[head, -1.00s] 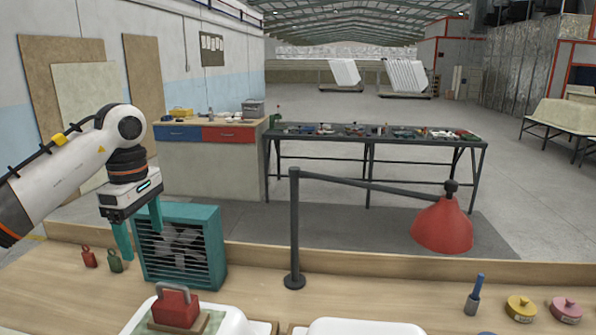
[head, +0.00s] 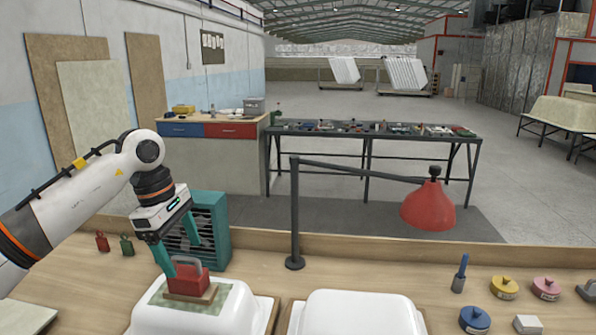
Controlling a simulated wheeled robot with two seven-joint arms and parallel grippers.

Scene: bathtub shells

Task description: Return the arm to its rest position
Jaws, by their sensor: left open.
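My left gripper (head: 184,259) comes in from the left and is open and empty, its teal fingers spread and pointing down. Its near fingertip overlaps the left edge of a red block with a grey handle (head: 188,280) in the picture; I cannot tell if they touch. The red block sits on a brown and green patch on top of a white tub shell (head: 165,318). My right gripper is not in view.
A teal fan box (head: 215,230) stands just behind the gripper. A lamp with a red shade (head: 428,208) reaches over the bench from a dark post. A second white shell (head: 355,315) lies right. Small red (head: 102,241) and green (head: 127,245) bottles stand left.

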